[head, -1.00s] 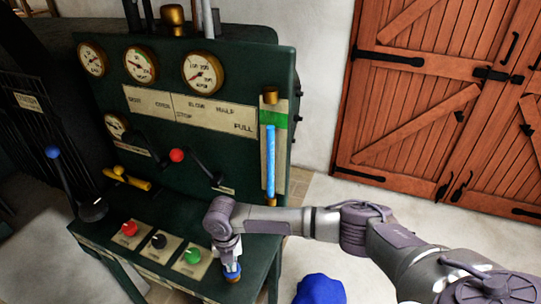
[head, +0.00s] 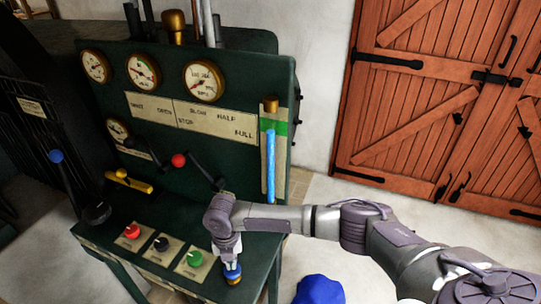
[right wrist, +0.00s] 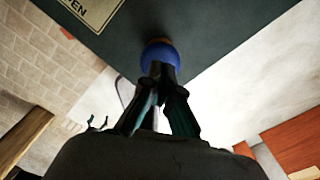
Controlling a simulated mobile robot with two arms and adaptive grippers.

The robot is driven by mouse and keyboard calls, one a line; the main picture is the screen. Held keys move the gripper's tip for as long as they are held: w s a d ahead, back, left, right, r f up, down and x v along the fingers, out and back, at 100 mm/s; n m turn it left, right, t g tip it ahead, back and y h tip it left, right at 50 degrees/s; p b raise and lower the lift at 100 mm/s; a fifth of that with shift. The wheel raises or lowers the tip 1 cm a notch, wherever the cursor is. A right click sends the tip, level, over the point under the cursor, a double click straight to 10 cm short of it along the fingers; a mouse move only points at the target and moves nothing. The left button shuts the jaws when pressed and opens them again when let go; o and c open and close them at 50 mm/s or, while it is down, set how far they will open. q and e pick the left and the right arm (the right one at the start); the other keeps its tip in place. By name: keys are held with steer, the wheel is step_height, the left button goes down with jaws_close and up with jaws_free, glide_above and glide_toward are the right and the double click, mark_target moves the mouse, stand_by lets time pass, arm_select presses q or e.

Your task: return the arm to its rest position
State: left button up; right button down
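My right arm reaches in from the lower right in the head view. My right gripper (head: 232,256) points down at the console's near right corner. Just below its tips is a blue knob (head: 232,270) on a brass base. In the right wrist view the fingers (right wrist: 162,72) come together at the tips, in front of the round blue knob (right wrist: 160,52). The tips look shut and not around the knob; whether they touch it I cannot tell. My left gripper is not in view.
The dark green console (head: 262,245) carries red (head: 132,231), black (head: 161,243) and green (head: 194,258) knobs. Levers, gauges and a blue sight tube (head: 270,165) are behind. A blue object (head: 320,290) is on the floor. Wooden doors (head: 430,100) stand at the right.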

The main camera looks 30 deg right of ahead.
step_height(320, 180, up, 3)
steer(key=shift+f+p, duration=0.2)
steer(key=shift+p, duration=0.55)
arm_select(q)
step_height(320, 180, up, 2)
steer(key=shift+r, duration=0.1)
arm_select(e)
steer(key=shift+f, duration=0.1)
